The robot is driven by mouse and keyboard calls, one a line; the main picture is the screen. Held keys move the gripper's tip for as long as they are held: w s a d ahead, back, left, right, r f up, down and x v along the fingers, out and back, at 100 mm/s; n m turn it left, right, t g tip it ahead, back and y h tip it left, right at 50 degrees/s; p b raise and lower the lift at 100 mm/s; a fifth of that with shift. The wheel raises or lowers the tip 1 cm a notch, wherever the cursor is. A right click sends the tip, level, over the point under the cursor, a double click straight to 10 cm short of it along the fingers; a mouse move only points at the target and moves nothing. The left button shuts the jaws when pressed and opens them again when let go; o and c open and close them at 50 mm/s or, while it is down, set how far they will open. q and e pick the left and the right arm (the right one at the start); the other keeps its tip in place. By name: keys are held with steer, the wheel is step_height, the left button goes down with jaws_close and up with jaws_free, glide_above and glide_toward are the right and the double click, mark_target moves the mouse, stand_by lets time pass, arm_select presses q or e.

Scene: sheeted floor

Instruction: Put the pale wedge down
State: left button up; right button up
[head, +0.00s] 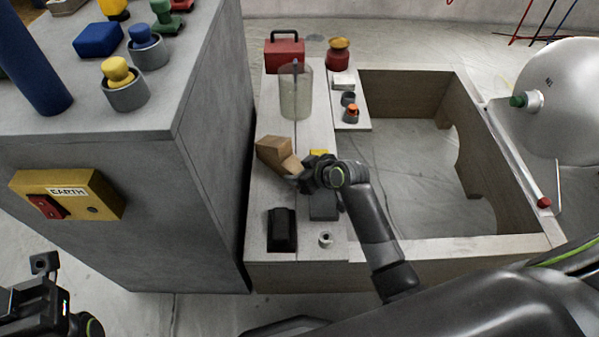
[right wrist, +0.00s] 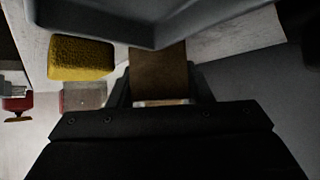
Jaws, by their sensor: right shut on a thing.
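The pale wedge (head: 291,165) is a tan wooden piece at the tip of my right gripper (head: 300,177). My right gripper is shut on it, and its fingers hide part of it. In the right wrist view the wedge (right wrist: 158,74) shows as a brown face between the two fingers. A larger brown wooden block (head: 272,149) is just beyond the wedge; I cannot tell whether they touch or whether the wedge rests on the bench top. My left gripper (head: 38,290) is at the lower left, far from the wedge, its fingers unclear.
A yellow sponge-like block (head: 319,153) and a grey tray (head: 323,208) are beside the right gripper. A black holder (head: 281,230) and small ring (head: 325,239) stand nearer. A clear cylinder (head: 296,92) and red box (head: 284,52) are farther back. A grey cabinet (head: 195,150) rises left.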

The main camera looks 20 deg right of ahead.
steer(key=o, duration=0.7)
steer(key=shift+f, duration=0.1)
